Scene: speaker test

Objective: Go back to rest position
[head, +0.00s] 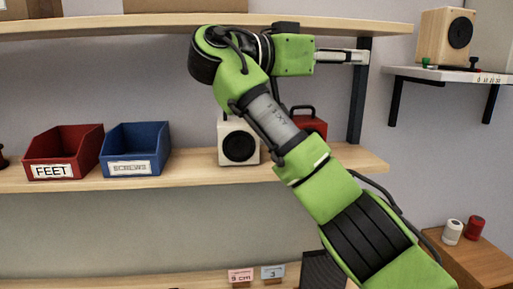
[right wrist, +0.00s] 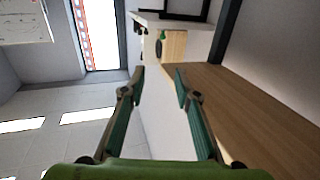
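My green and black right arm crosses the middle of the head view. Its gripper (head: 357,57) points right, level with the space just below the upper shelf. The right wrist view shows the two fingers (right wrist: 160,74) apart with nothing between them, so it is open and empty. Beyond the fingertips in that view is a pale wooden speaker (right wrist: 174,46) with a dark cone. My left gripper is not in view.
The upper shelf (head: 150,25) runs close above the gripper and a dark upright (head: 358,100) stands beside it. The lower shelf (head: 190,178) holds a red bin (head: 64,145), a blue bin (head: 136,143) and a white speaker (head: 239,147). A wooden speaker (head: 446,36) stands at right.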

